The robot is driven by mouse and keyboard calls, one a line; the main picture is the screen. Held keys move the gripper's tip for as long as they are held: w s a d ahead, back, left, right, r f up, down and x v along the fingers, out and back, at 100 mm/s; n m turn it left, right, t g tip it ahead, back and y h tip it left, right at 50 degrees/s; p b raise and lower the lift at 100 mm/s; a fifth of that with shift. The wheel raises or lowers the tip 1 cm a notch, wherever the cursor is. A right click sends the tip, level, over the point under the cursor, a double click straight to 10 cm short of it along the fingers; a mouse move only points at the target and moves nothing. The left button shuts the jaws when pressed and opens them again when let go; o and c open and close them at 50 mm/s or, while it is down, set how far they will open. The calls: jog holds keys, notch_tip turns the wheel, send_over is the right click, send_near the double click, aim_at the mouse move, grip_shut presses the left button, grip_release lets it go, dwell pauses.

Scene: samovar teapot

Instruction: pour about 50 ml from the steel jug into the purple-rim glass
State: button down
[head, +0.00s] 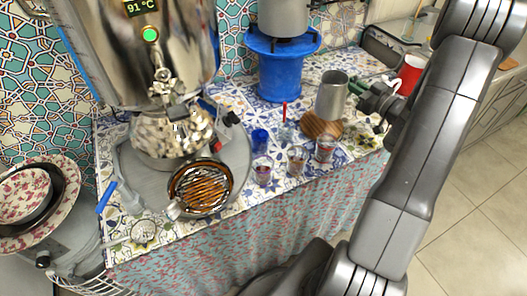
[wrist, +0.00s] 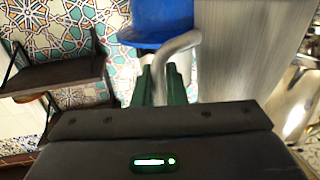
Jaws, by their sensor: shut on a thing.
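The steel jug (head: 331,97) stands upright at or just above a round wooden board (head: 313,128) in the head view; I cannot tell whether it touches. My gripper (head: 366,97) is at the jug's right side. In the wrist view the green fingers of my gripper (wrist: 164,78) are shut on the jug's curved handle, and the jug's grey wall (wrist: 235,50) fills the right of centre. A small glass that looks purple-rimmed (head: 262,170) stands at the table's front, left of the jug. The liquid inside the jug is hidden.
Two more glasses, one brownish (head: 297,160) and one red-rimmed (head: 325,149), stand beside it. A blue glass (head: 260,139) is behind. A blue stand (head: 280,70) is behind; a red cup (head: 410,72) is right.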

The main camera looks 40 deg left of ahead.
jog(key=s+a+r+n+g+h+p, duration=0.1)
jog(key=s+a+r+n+g+p, duration=0.2)
jog(key=s+a+n+g+p, duration=0.3)
jog(key=shift+s+a+g+h+p, duration=0.3)
jog(key=shift+s+a+g+p, duration=1.35)
jog(key=shift+s+a+g, duration=0.9)
jog(key=shift+s+a+r+n+t, duration=0.1)
jog(key=shift+a+n+t, duration=0.2)
jog(key=shift+n, duration=0.1)
jog(key=s+d+n+t+h+b, duration=0.1)
jog(key=s+d+n+t+b, duration=0.1)
jog(key=s+n+b, duration=0.5)
jog(key=shift+s+f+n+b, duration=0.2)
jog(key=shift+n+b, duration=0.9)
jog(key=shift+b, duration=0.25)
jog(key=shift+s+d+r+n+b, duration=0.15)
jog(key=shift+s+n+b, duration=0.55)
jog(key=shift+n+b, duration=0.25)
jog(key=shift+s+d+f+n+t+b, duration=0.25)
jog(key=shift+s+f+n+t+b, duration=0.35)
jog(key=shift+b, duration=0.95)
